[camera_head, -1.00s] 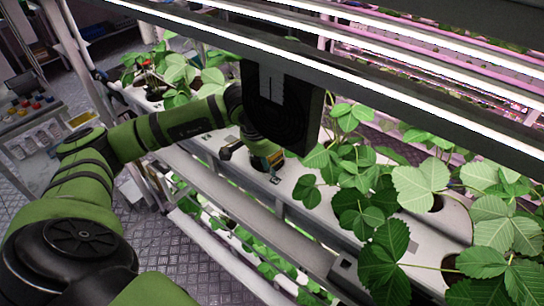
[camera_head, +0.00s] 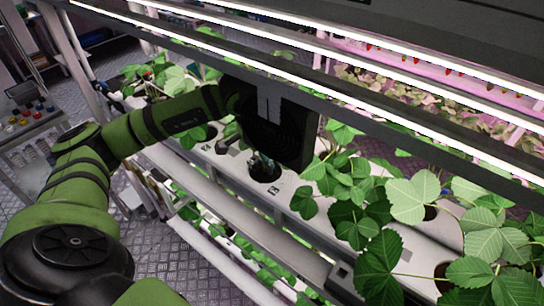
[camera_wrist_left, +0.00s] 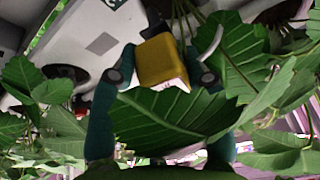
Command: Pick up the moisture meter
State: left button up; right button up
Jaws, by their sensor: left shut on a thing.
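The moisture meter (camera_wrist_left: 163,58) is a small yellow block with a pale lower edge in the left wrist view. My left gripper (camera_wrist_left: 165,68) is shut on it, with one dark fingertip at each side. A large green leaf (camera_wrist_left: 170,115) lies across the view just below the meter and hides part of it. In the head view my left gripper (camera_head: 262,160) is low at the white planting channel, over a dark planting hole (camera_head: 264,172). The meter cannot be made out there. My right gripper is not in view.
Strawberry plants (camera_head: 365,215) crowd the white channel (camera_head: 290,195) to the right of my left gripper. Bright lamp bars (camera_head: 330,95) cross just above my arm. A dark panel (camera_head: 297,135) stands close by the gripper. A bench with small jars (camera_head: 25,118) is at far left.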

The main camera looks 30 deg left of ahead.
pick_arm(q)
jog(key=s+a+b, duration=0.1)
jog(key=s+b, duration=0.5)
jog(key=s, duration=0.2)
jog(key=s+a+r+b, duration=0.1)
jog(key=s+a+b, duration=0.1)
jog(key=s+b, duration=0.4)
jog(key=shift+s+a, duration=0.25)
jog(key=shift+s, duration=1.55)
